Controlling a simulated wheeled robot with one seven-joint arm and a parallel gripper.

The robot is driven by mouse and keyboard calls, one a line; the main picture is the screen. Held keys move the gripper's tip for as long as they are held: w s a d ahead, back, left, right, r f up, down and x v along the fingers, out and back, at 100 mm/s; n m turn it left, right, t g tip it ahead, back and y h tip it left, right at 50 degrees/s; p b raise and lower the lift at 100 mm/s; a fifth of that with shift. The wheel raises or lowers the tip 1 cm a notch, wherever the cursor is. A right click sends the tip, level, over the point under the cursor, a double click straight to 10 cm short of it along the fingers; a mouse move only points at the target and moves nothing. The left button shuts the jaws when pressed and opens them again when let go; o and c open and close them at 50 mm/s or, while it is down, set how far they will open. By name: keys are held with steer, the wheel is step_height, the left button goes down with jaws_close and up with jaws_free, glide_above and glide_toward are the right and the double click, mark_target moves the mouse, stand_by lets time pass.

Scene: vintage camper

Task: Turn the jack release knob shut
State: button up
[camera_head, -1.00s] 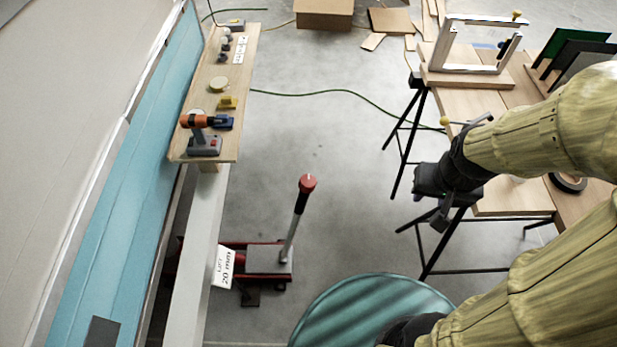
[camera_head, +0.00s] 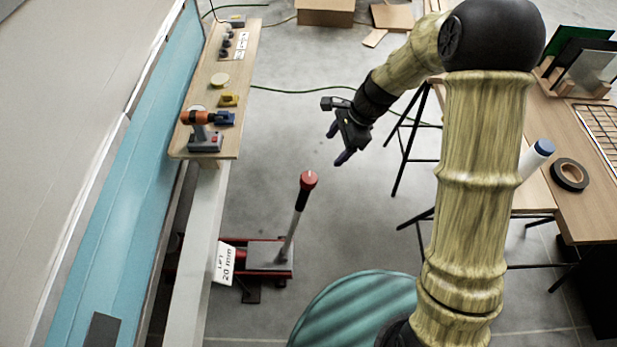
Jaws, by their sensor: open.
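The red knob (camera_head: 308,180) tops the dark and grey handle (camera_head: 293,226) of the floor jack and has a pale mark on its top. The handle rises at a slant from the jack's red and grey body (camera_head: 268,256). I take this red knob to be the release knob; whether it is open or shut I cannot tell. My gripper (camera_head: 338,146) is open and empty, above and to the right of the knob in the head view. Its dark fingers point down and left, apart from the knob. The jack's left end is hidden behind the pale beam.
A sign reading "LIFT 20 mm" (camera_head: 225,263) is by the jack. A workbench (camera_head: 535,195) on black trestles stands right. Floor around the handle is clear.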

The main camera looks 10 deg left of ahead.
mark_target(309, 177)
steer(key=shift+a, duration=0.25)
steer(key=shift+f, duration=0.15)
steer(key=p+x, duration=0.1)
steer(key=x, duration=1.6)
steer(key=shift+a+p, duration=0.1)
steer(key=shift+p, duration=0.3)
steer(key=c, duration=1)
